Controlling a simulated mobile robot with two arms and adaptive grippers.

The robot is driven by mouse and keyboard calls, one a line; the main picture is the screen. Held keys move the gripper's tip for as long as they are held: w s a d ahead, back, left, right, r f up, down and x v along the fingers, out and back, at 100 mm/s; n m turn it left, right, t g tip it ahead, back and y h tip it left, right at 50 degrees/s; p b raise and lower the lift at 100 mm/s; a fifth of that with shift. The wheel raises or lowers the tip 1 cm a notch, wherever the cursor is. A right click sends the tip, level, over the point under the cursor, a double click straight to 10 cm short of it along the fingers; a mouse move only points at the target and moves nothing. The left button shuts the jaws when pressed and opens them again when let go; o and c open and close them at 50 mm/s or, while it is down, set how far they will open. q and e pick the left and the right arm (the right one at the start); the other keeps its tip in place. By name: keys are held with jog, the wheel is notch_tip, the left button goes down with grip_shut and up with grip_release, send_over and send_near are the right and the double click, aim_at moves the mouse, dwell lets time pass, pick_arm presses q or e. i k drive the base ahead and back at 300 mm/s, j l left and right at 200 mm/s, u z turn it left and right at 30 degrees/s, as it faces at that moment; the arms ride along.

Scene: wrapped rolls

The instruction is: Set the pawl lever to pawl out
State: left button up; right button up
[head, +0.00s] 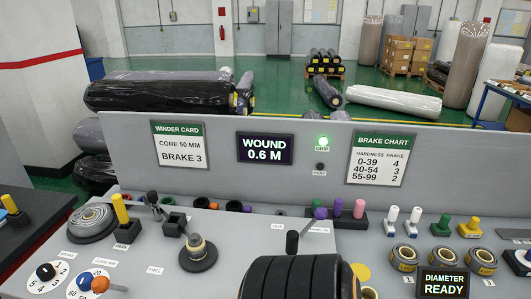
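No lever in view carries a label that I can read as pawl. One lever at the middle of the console has a black upright end (292,242) and a thin grey rod leaning up and right towards a purple knob (320,213). Small labels lie on either side of it; the left one looks like OUT, the right one is too small to read surely. Another black-knobbed lever (153,198) leans up and left from a black box (174,226). I cannot tell which is the pawl lever. Neither of my grippers is in view.
A large black banded roll (295,278) fills the bottom middle in front of the console. Pegs, tape rolls (404,255) and a DIAMETER READY display (442,283) stand right.

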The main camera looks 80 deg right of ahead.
aim_at(320, 214)
jog(key=z, duration=2.9)
jog(key=k+l+z, duration=0.2)
jog(key=z, duration=0.2)
jog(key=k+l, duration=0.05)
jog(key=k, duration=0.05)
